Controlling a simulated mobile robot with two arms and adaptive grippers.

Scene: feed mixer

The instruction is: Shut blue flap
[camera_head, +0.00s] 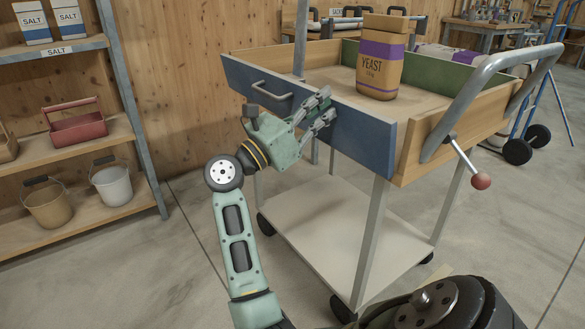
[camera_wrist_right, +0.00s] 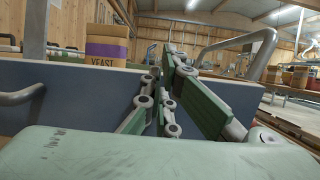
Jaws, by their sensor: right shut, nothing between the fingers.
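The blue flap (camera_head: 362,138) forms the long front wall of the wooden cart. My right gripper (camera_head: 325,106) is shut and empty at the flap's outer face, right of the handle. Its fingertips look against or very close to the face; I cannot tell if they touch. In the right wrist view the flap (camera_wrist_right: 85,95) spans behind the fingers, and the handle (camera_wrist_right: 18,97) is at the left. My left gripper is not in view.
A yeast bag (camera_head: 380,65) stands inside the cart's tray. A grey push bar (camera_head: 490,70) and a red-knobbed lever (camera_head: 480,180) are at the cart's right end. A shelf (camera_head: 80,145) with buckets and a red toolbox stands at the left.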

